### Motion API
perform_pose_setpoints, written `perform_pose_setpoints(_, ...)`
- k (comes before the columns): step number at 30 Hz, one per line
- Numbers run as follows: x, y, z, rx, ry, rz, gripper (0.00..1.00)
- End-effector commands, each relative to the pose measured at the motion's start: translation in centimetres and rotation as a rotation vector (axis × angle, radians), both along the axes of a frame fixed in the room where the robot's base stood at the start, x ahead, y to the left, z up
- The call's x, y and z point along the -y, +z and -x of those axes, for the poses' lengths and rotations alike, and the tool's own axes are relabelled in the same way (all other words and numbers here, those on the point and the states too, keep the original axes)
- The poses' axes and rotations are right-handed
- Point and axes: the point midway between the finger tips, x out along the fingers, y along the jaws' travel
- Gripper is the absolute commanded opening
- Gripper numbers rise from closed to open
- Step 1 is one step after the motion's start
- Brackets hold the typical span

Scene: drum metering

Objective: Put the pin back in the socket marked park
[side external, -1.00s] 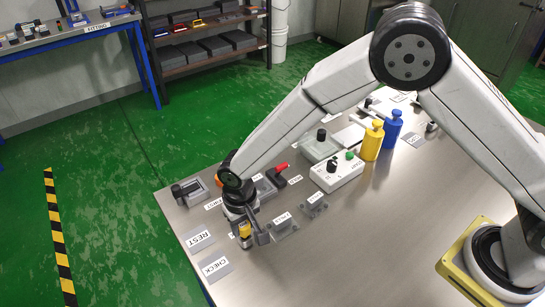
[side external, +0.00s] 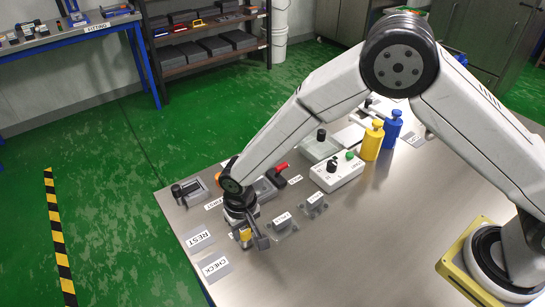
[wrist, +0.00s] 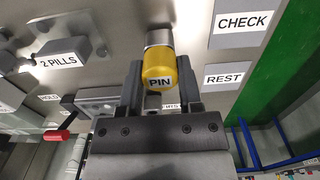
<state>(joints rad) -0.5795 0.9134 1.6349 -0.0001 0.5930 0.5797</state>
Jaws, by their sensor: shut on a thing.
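The pin (wrist: 158,70) has a yellow cap lettered PIN and a grey metal shank. My gripper (wrist: 155,92) is shut on the pin, with one dark finger on each side of the cap. In the side view the yellow cap (side external: 246,235) shows between the fingers of my gripper (side external: 252,239), low over the near left part of the table. In the wrist view the shank runs up to a grey rounded part; I cannot tell whether it is seated in anything. No label reading PARK is legible; a small label behind my gripper is partly hidden.
Plates marked REST (side external: 199,239) and CHECK (side external: 215,267) lie at the table's left edge. A 2 PILLS fixture (wrist: 75,50) is beside the pin. A red-handled part (side external: 277,175), a white control box (side external: 337,172), and yellow (side external: 372,142) and blue (side external: 391,130) bottles stand farther back.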

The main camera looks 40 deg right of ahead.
Motion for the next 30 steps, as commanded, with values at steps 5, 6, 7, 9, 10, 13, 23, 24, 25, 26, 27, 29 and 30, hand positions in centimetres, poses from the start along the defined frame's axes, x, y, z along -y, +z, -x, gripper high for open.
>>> perform_pose_setpoints(5, 0.0, 0.0, 0.0, 0.000, 0.000, 0.000, 0.86)
perform_pose_setpoints(6, 0.0, 0.0, 0.0, 0.000, 0.000, 0.000, 0.86)
perform_pose_setpoints(7, 0.0, 0.0, 0.0, 0.000, 0.000, 0.000, 0.86)
perform_pose_setpoints(9, 0.0, 0.0, 0.0, 0.000, 0.000, 0.000, 0.86)
perform_pose_setpoints(10, 0.0, 0.0, 0.0, 0.000, 0.000, 0.000, 0.86)
perform_pose_setpoints(13, 0.0, 0.0, 0.0, 0.000, 0.000, 0.000, 0.86)
perform_pose_setpoints(23, 0.0, 1.6, 0.0, 0.001, 0.000, -0.001, 0.86)
perform_pose_setpoints(24, 0.0, 2.0, 0.0, 0.002, 0.000, -0.001, 0.86)
perform_pose_setpoints(25, 0.0, 2.4, 0.0, 0.002, 0.000, -0.001, 0.86)
perform_pose_setpoints(26, 0.0, 2.7, 0.0, 0.002, 0.000, -0.001, 0.86)
perform_pose_setpoints(27, 0.0, 3.2, 0.0, 0.001, 0.000, -0.001, 0.86)
perform_pose_setpoints(29, 0.0, 4.0, -0.1, 0.003, 0.000, -0.002, 0.86)
perform_pose_setpoints(30, 0.0, 4.5, -0.1, 0.002, 0.000, -0.001, 0.86)
